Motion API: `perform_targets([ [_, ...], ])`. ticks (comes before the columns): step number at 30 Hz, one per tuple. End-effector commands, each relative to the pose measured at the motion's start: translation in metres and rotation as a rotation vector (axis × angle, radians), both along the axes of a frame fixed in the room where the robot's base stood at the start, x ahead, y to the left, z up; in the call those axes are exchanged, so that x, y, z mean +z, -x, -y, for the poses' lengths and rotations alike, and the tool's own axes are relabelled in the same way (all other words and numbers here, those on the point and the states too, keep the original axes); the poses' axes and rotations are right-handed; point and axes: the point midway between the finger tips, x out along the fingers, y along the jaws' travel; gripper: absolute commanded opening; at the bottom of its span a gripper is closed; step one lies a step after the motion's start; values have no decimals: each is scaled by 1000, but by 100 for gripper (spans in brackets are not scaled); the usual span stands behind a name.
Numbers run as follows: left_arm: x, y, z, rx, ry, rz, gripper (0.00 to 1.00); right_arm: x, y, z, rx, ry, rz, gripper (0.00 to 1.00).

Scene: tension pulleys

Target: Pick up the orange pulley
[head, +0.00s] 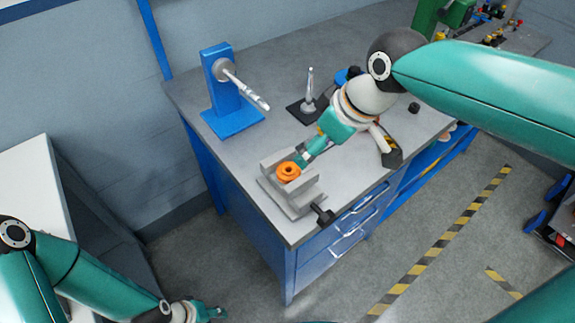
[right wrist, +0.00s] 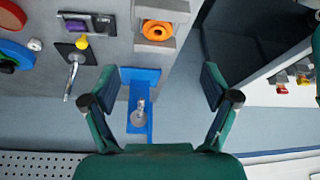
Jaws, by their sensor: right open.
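The orange pulley (head: 289,171) sits in the grey vise (head: 288,202) near the table's front left corner. In the right wrist view the pulley (right wrist: 157,31) is near the top edge, roughly centred between the fingers and beyond their tips, held in the grey vise (right wrist: 160,9). My right gripper (head: 304,157) is close beside the pulley on its far right side. In the right wrist view the gripper (right wrist: 158,76) is open with nothing between its fingers. My left gripper (head: 212,312) is low at the left, away from the table; its jaws are too small to read.
A blue stand with a metal spindle (head: 228,90) is at the table's back left. A thin upright post on a black base (head: 308,106) stands behind my right gripper. The vise handle (head: 323,214) sticks out at the front edge. Table surface left of the vise is clear.

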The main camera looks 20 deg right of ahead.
Motion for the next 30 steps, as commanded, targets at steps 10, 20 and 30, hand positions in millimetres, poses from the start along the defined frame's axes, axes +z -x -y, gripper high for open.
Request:
perform_targets([
  [10, 3, 0, 0, 0, 0, 0, 40, -68, -21, -7, -24, 0, -8, 86],
  [20, 5, 0, 0, 0, 0, 0, 40, -94, -32, -12, -30, -1, -3, 86],
  [30, 16, 0, 0, 0, 0, 1, 40, -127, -53, -26, -29, 0, -6, 86],
])
